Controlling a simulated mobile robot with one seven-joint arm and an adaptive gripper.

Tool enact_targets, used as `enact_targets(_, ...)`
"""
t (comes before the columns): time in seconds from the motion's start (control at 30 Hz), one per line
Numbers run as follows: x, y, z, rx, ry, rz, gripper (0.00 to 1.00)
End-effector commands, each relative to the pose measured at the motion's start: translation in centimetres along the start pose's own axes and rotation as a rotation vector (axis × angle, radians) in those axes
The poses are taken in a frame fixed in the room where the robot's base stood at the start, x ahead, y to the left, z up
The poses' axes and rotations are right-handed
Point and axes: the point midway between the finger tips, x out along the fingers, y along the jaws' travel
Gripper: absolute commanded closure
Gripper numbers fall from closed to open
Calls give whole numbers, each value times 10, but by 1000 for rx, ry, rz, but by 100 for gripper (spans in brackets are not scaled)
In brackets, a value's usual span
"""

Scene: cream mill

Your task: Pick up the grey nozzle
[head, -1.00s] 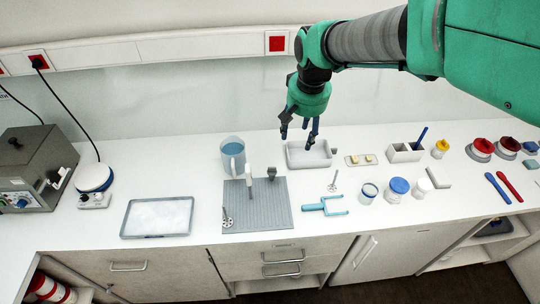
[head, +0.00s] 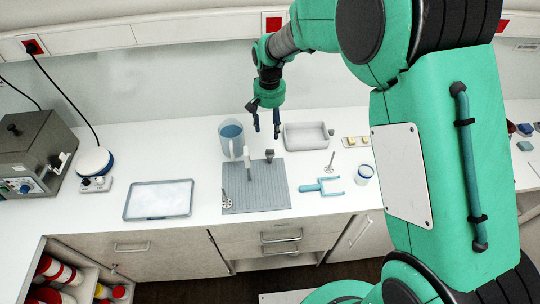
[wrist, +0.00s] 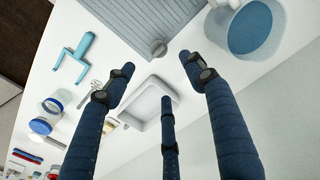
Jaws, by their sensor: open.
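The grey nozzle (head: 269,154) is a small grey piece at the back right edge of the ribbed grey mat (head: 240,200). In the wrist view, the nozzle (wrist: 158,48) shows as a round grey knob at the mat's corner. My gripper (head: 266,131) is open and empty, fingers pointing down, above and behind the nozzle in the head view. In the wrist view, my gripper's dark blue fingers (wrist: 158,72) are spread, with the nozzle beyond the gap between their tips. The fingers look clear of it.
A blue-filled jug (head: 231,140) stands left of the nozzle, and an empty grey tray (head: 306,136) to its right. A white upright piece (head: 249,163) stands on the mat. A light blue forked tool (head: 322,187) lies at the right.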

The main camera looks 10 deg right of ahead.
Motion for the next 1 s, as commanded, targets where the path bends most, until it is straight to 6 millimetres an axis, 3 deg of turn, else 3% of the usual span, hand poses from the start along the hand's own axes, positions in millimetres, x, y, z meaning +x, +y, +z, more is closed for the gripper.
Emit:
enact_targets(0.33, 11, 0, 1, 0, -2, 0, 45)
enact_targets(0.8, 75, 0, 1, 0, -1, 0, 45)
enact_targets(1.0, 86, 0, 0, 0, 1, 0, 45)
